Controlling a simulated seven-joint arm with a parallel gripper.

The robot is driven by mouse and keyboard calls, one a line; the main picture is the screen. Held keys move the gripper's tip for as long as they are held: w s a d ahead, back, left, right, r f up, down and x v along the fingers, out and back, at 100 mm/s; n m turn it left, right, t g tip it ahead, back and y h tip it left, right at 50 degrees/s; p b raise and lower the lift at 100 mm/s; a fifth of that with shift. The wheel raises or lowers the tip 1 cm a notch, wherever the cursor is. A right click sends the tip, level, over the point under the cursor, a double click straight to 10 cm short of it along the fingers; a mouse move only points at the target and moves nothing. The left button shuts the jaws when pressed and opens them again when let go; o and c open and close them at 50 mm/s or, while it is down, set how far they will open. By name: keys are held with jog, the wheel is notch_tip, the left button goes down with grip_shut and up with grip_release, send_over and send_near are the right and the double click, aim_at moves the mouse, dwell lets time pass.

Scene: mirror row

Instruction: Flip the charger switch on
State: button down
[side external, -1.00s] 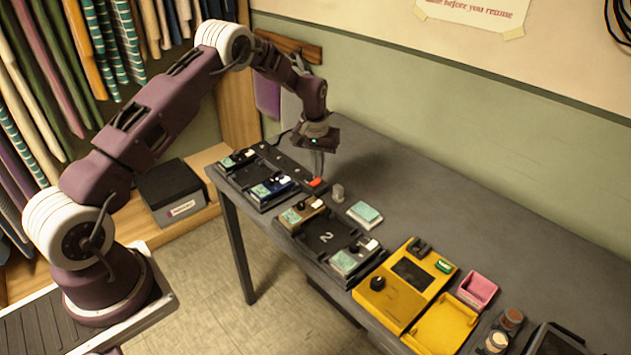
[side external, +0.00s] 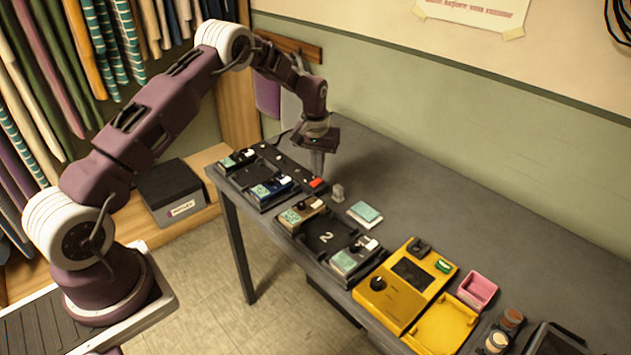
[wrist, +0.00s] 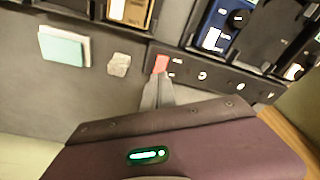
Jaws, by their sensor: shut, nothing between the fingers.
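A small red switch (side external: 317,183) sits at the near right end of a black strip (side external: 290,166) at the back of the first dark tray. In the wrist view the red switch (wrist: 160,63) is just beyond my fingertips, on the end of the strip (wrist: 215,77). My gripper (side external: 317,174) points down over it, shut and empty. In the wrist view my closed grey fingertips (wrist: 157,84) are right beside the switch; I cannot tell if they touch it. Which way the switch is set is too small to tell.
A grey block (side external: 338,193) and a teal-topped pad (side external: 364,213) stand near the switch. Coloured devices fill the trays, including a blue one (side external: 271,189). A yellow unit (side external: 400,296) and pink box (side external: 477,289) lie farther right. The back of the table is clear.

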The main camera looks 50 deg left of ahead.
jog(key=shift+f, duration=0.9)
dwell(0.5)
jog(key=shift+r, duration=3.55)
notch_tip(320, 180, up, 10)
jog(key=r+m, duration=0.1)
send_over(318, 180)
jog(key=s+d, duration=0.4)
jog(key=s+d+r+m+t, duration=0.2)
jog(key=s+d+r, duration=0.4)
jog(key=s+r, duration=0.45)
jog(key=s+d+m+t, duration=0.1)
jog(key=s+d, duration=0.2)
jog(key=s, duration=0.9)
jog(key=s+d+m+t, duration=0.1)
jog(key=s+d+m, duration=0.1)
jog(key=s, duration=1)
jog(key=shift+s+d+r+h, duration=0.15)
jog(key=shift+d+r+h, duration=0.2)
jog(key=shift+d, duration=0.55)
